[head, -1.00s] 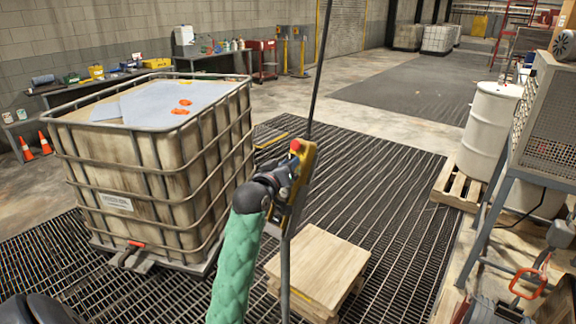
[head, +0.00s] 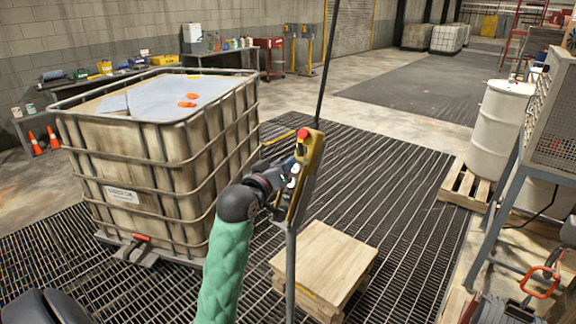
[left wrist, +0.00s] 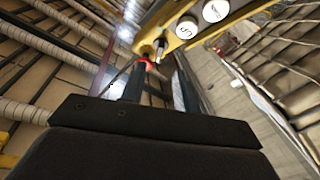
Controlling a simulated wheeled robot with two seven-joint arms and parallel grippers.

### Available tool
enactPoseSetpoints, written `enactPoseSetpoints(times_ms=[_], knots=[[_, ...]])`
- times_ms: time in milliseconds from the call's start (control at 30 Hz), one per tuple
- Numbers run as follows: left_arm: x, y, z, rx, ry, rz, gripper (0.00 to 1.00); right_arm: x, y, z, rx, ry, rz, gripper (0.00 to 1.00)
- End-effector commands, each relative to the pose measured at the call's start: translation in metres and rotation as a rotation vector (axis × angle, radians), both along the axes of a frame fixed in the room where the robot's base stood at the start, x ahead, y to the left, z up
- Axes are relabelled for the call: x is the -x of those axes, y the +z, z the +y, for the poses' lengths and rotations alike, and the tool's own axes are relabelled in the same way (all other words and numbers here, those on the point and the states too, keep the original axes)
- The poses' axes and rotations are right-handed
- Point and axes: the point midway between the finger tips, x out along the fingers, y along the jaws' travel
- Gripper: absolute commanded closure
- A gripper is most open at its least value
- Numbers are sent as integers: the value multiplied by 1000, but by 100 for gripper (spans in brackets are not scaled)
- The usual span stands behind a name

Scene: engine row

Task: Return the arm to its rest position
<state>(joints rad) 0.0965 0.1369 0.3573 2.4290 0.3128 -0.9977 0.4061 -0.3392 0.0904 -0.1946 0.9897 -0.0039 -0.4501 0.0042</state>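My left arm (head: 224,275) has a green padded sleeve and comes up from the bottom of the head view. My left gripper (head: 287,184) is just left of a yellow pendant (head: 310,165) with a red button (head: 303,133) on top. In the left wrist view, the two dark fingers (left wrist: 158,88) stand apart with a gap between them. The pendant's yellow face (left wrist: 235,22) with round white buttons lies beyond the fingertips. I see nothing held. Whether a fingertip touches the pendant is unclear. My right gripper is not in view.
A caged tank (head: 150,170) stands close on the left. A wooden block stack (head: 322,262) sits below the pendant on the grating (head: 400,215). A white drum (head: 498,130) on a pallet (head: 462,185) and a metal frame stand at right. The floor behind the pendant is clear.

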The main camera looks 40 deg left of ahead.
Motion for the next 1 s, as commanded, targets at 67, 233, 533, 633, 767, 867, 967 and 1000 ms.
enactPoseSetpoints(times_ms=[67,233,533,633,767,867,967,1000], knots=[[3,0,0,0,0,0,69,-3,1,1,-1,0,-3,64],[5,0,-1,0,0,0,69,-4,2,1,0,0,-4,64],[4,0,-1,0,0,0,69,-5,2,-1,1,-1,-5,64],[4,0,-1,-1,-1,2,69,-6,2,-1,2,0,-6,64],[6,-18,-9,-18,-10,48,69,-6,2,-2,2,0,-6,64],[11,-53,-24,-53,-30,138,69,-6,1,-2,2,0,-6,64],[23,-101,-46,-104,-62,264,69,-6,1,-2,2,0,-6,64],[29,-120,-55,-124,-77,316,69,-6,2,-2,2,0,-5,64]])
